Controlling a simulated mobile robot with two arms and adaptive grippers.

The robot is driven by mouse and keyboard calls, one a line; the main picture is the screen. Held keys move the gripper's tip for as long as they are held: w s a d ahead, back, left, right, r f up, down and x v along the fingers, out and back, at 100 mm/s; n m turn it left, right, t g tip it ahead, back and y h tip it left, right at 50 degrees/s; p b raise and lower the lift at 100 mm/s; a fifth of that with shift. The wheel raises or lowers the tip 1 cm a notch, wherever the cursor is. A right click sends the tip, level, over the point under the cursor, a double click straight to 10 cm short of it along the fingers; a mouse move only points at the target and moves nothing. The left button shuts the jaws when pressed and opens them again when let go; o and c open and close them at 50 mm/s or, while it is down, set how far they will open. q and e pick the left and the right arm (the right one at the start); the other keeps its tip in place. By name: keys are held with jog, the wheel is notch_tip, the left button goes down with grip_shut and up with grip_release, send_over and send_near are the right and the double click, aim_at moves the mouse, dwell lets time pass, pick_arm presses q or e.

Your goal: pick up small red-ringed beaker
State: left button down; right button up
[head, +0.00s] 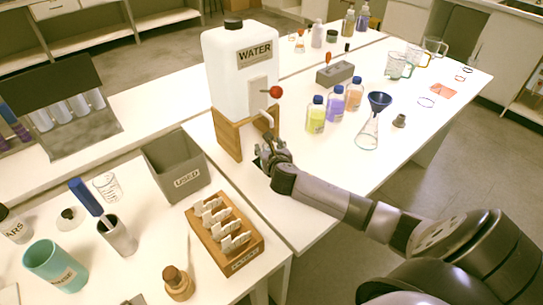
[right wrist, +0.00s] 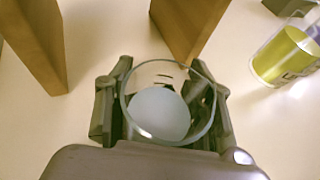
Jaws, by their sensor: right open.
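My right gripper (head: 268,157) is low beside the wooden stand of the water tank in the head view. In the right wrist view its open fingers (right wrist: 164,104) stand on either side of a small clear glass beaker (right wrist: 160,118), seen from above with its round rim and dark marks on the wall. The gap between fingers and glass is too small to judge. No red ring shows on the beaker; its lower wall is partly hidden. In the head view the beaker is mostly hidden by the gripper. My left gripper is not in view.
The wooden stand (head: 228,138) bears the WATER tank (head: 225,70), with a red-knobbed tap above my gripper. Its legs (right wrist: 185,25) rise close ahead. A yellow bottle (head: 316,115), other bottles and a flask with blue funnel (head: 370,130) stand to the right. A USED bin (head: 172,172) is left.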

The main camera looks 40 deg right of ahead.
jog(key=shift+c, duration=0.3)
grip_shut()
dwell(0.3)
dwell(0.3)
